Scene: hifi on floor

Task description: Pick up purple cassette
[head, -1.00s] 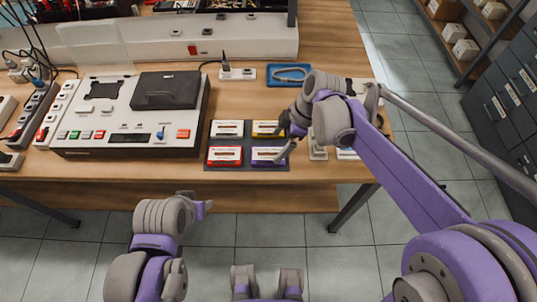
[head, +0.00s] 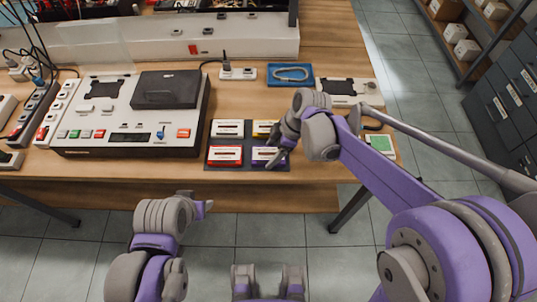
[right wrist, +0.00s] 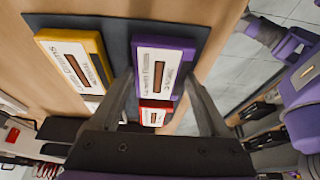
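The purple cassette (head: 262,156) lies flat at the front right of a dark mat (head: 240,142) on the wooden table, partly covered by my right gripper (head: 274,152) in the head view. In the right wrist view the purple cassette (right wrist: 165,66), with its white label, shows between the spread fingers of my right gripper (right wrist: 159,78). That gripper is open and holds nothing; I cannot tell its exact height above the cassette. My left gripper (head: 203,207) is in front of the table, low in the head view, and its fingers are not clear.
Beside it lie the yellow cassette (right wrist: 75,60), red cassette (head: 225,155) and white cassette (head: 228,128). A large tape deck (head: 130,125) stands left of the mat. A blue tray (head: 290,75) lies behind. The wood just behind the mat is clear.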

